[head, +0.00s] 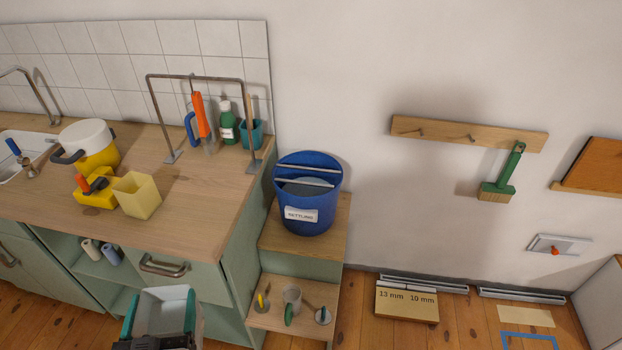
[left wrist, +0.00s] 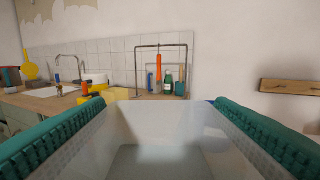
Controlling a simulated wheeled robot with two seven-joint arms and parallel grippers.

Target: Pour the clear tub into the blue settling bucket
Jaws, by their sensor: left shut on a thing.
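The clear tub (head: 165,300) is a translucent, open-topped box at the bottom of the head view. My left gripper (head: 160,313) is shut on it, with teal fingers along two opposite sides. The tub (left wrist: 160,118) fills the lower middle of the left wrist view and looks about level. Its floor looks grey; I cannot tell what it holds. The blue settling bucket (head: 325,209) stands upright to the right of the tub and farther back, apart from it. It has a white label, two pale bars across its mouth and something grey inside. My right gripper is not in view.
The bucket stands on a wooden-topped step (head: 335,238) beside the counter (head: 190,212). A lower shelf (head: 268,314) holds a cup and small tools. The counter carries a pale yellow box (head: 137,196), a yellow pot (head: 93,150) and a metal frame (head: 196,77). A brush (head: 505,176) hangs right.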

